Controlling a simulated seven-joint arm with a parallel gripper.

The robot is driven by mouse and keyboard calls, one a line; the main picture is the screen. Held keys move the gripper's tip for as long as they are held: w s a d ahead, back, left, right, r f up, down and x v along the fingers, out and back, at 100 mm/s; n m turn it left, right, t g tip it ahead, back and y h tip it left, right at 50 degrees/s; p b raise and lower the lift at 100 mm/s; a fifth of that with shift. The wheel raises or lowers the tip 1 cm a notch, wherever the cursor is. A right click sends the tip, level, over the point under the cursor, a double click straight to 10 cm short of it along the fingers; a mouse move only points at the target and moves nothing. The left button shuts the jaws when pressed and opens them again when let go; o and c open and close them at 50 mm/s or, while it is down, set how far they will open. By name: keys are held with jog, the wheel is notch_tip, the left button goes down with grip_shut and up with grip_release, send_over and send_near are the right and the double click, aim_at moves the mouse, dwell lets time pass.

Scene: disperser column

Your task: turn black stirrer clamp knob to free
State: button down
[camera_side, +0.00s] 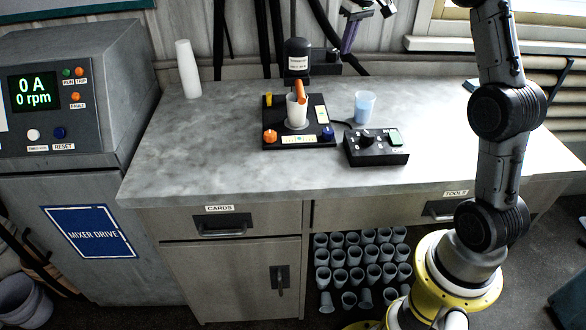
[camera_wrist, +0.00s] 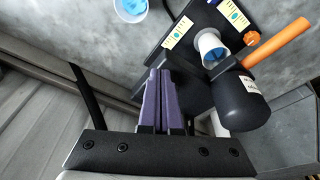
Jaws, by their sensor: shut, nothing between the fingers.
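The stirrer's black head (camera_side: 298,56) with a white label stands over the black base plate (camera_side: 270,114). It also shows in the wrist view (camera_wrist: 240,102), right of my fingers. A dark part (camera_side: 326,64) sticks out right of the head in the side view; I cannot tell whether it is the clamp knob. My gripper (camera_side: 346,50) has purple fingers and is just above and right of that part in the side view. In the wrist view the fingers (camera_wrist: 164,74) are together, with nothing held. Whether they touch anything is unclear.
A white cup (camera_side: 297,112) stands on the plate under the head, with an orange handle (camera_side: 300,91) above it. A blue-filled cup (camera_side: 365,107) and a black control box (camera_side: 376,148) stand to the right. The bench's left part is clear except a white cup stack (camera_side: 187,70).

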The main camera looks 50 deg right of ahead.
jog(key=shift+r, duration=2.5)
jog(key=shift+w+a+f, duration=0.1)
jog(key=shift+a+f, duration=0.35)
jog(key=shift+f, duration=0.55)
jog(key=shift+w+a+f, duration=0.15)
jog(key=shift+a+f, duration=0.25)
jog(key=shift+f, duration=0.6)
jog(key=shift+w+a+f, duration=0.1)
jog(key=shift+a+f, duration=0.35)
jog(key=shift+f, duration=0.55)
jog(key=shift+w+d, duration=0.25)
jog(key=shift+s+d+r, duration=0.1)
jog(key=shift+s+d, duration=0.15)
jog(key=shift+d, duration=0.45)
jog(key=shift+s, duration=0.1)
jog(key=shift+s+a, duration=0.1)
jog(key=shift+s, duration=0.2)
jog(key=shift+r, duration=2.9)
